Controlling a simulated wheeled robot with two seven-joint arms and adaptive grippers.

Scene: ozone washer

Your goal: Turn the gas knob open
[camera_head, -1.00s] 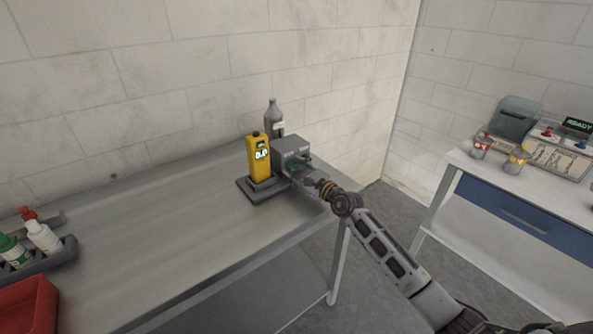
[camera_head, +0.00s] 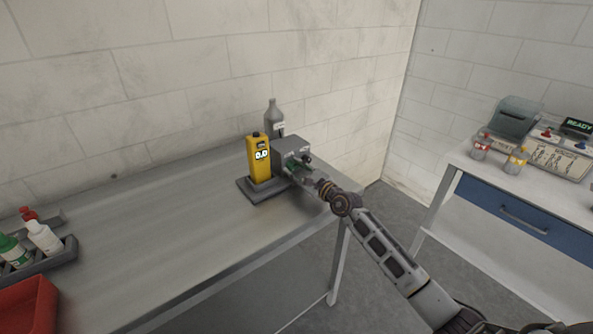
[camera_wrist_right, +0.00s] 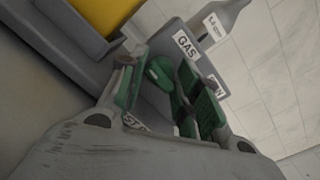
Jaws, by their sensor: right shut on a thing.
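The gas knob (camera_wrist_right: 160,73) is a small green knob on the front of a grey box (camera_head: 292,147), beside a "GAS" label (camera_wrist_right: 186,45). In the right wrist view my right gripper (camera_wrist_right: 163,80) has one finger on each side of the knob and is shut on it. In the head view the gripper (camera_head: 298,167) reaches the box front from the right and hides most of the knob. How far the knob is turned cannot be told. My left gripper is in neither view.
A yellow meter (camera_head: 258,168) with a lit display stands left of the box on a dark base (camera_head: 245,189). A grey bottle (camera_head: 272,117) stands behind. A bottle rack (camera_head: 66,250) and red bin (camera_head: 30,303) are at left. The table middle is clear.

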